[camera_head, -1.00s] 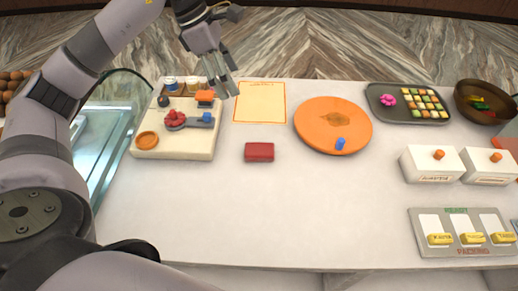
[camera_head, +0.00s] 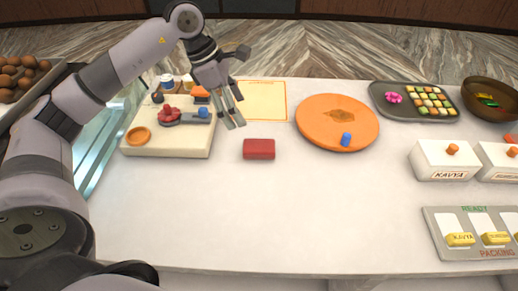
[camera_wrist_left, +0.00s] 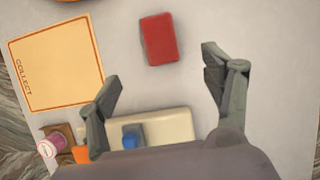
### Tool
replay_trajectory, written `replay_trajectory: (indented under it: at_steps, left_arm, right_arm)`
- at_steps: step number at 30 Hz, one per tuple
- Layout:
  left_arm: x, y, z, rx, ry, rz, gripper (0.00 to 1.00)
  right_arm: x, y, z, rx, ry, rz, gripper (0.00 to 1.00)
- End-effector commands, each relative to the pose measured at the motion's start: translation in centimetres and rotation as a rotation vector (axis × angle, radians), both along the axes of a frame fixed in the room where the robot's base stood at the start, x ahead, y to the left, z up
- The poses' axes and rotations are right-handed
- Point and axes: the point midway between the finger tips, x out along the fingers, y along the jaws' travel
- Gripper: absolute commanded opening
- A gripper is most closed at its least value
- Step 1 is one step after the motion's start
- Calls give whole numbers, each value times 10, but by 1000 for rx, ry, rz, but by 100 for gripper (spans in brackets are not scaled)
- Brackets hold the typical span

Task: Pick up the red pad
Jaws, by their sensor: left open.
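The red pad (camera_head: 259,149) is a small red block lying flat on the white counter, left of the orange round board in the head view. It also shows in the left wrist view (camera_wrist_left: 159,39), ahead of the fingertips and between their lines. My left gripper (camera_head: 234,108) is open and empty, above the counter just up and left of the pad. In the left wrist view its two fingers (camera_wrist_left: 161,66) stand wide apart and do not touch the pad. My right gripper is not in view.
A cream board (camera_head: 168,148) with small items stands left of the pad. A yellow collect sheet (camera_head: 262,100) lies behind it. The orange round board (camera_head: 310,127) carries a blue cylinder (camera_head: 346,140). White boxes (camera_head: 443,163) stand at right. The counter in front is clear.

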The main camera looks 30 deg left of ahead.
Motion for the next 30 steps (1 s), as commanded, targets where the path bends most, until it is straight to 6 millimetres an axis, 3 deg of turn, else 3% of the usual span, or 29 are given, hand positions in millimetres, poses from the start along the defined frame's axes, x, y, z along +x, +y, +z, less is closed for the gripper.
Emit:
replay_trajectory:
  at_steps: [10,19,24,30]
  left_arm:
    - [12,-25,-64,-2,4,-1,73]
    - [16,-32,-86,-1,2,-1,73]
    - [19,-38,-110,-1,5,-1,73]
    - [23,-44,-128,-1,0,0,73]
  right_arm:
    - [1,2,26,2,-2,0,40]
    - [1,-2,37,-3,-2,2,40]
    - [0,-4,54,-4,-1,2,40]
    - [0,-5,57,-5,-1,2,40]
